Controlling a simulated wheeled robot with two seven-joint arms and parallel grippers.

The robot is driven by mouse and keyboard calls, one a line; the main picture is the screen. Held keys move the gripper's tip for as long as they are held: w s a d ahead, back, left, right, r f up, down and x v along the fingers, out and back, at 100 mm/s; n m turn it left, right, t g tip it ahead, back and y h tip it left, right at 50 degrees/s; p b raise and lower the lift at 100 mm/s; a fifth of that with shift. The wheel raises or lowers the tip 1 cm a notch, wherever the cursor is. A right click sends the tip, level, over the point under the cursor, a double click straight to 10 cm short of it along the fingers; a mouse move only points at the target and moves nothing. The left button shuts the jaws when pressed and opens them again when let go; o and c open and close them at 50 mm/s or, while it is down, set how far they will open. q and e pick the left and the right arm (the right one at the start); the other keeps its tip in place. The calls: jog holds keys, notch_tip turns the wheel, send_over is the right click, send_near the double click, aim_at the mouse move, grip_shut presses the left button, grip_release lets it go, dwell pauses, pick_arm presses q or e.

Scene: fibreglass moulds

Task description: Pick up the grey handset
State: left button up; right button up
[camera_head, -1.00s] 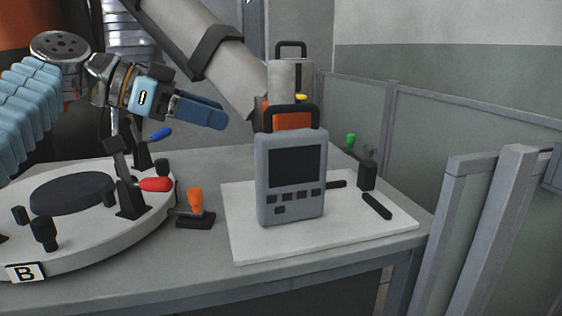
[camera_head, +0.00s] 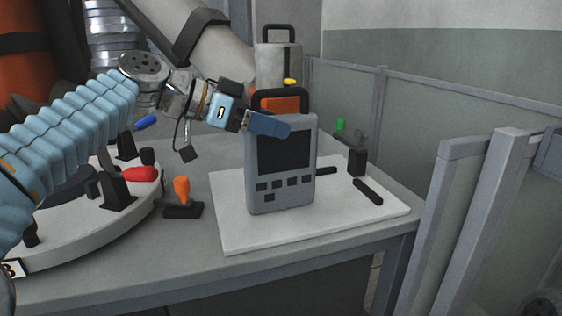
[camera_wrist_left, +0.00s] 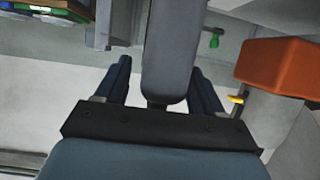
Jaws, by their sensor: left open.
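The grey handset (camera_head: 305,180), with a dark screen and several buttons, stands upright on a white board (camera_head: 235,232). My left gripper (camera_head: 280,127) is at its upper left, one blue finger crossing in front of the screen's top corner; the other finger is hidden. In the left wrist view the handset's rounded grey body (camera_wrist_left: 168,50) reaches between the two spread fingers of my open left gripper (camera_wrist_left: 162,82). A gap shows on either side, and I see no grip on it. My right gripper is not in view.
An orange box with a black handle (camera_head: 283,103) is close behind the handset. A black block (camera_head: 357,162) and a black bar (camera_head: 368,192) lie to its right. A round fixture with a red-handled clamp (camera_head: 140,174) and an orange knob (camera_head: 182,188) are left. Grey partitions stand right.

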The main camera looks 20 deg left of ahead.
pick_arm(q)
jog(key=shift+w+d+f, duration=0.1)
jog(key=shift+w+d, duration=0.05)
jog(key=shift+d, duration=0.05)
grip_shut()
dwell(0.3)
